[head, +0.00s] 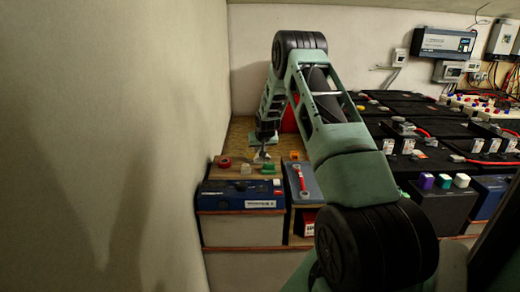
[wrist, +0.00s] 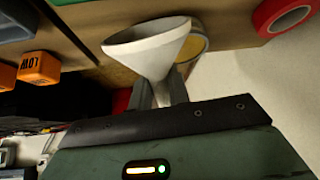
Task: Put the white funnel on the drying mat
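The white funnel (wrist: 150,45) is between the two fingers of my gripper (wrist: 162,92) in the wrist view, its wide mouth facing away from the palm and tilted. The fingers close around its narrow part. In the head view my gripper (head: 262,150) is over the wooden shelf at the back left, with the pale funnel (head: 261,157) small at its tip. A flat grey-blue surface (head: 312,186), which may be the drying mat, lies to the right with a red wrench (head: 302,178) on it.
A red tape roll (head: 224,163), a white block (head: 246,169), a green block (head: 267,168) and an orange block (head: 294,155) stand near my gripper. A blue battery (head: 240,195) is in front. The wall is close on the left; dark batteries (head: 440,165) fill the right.

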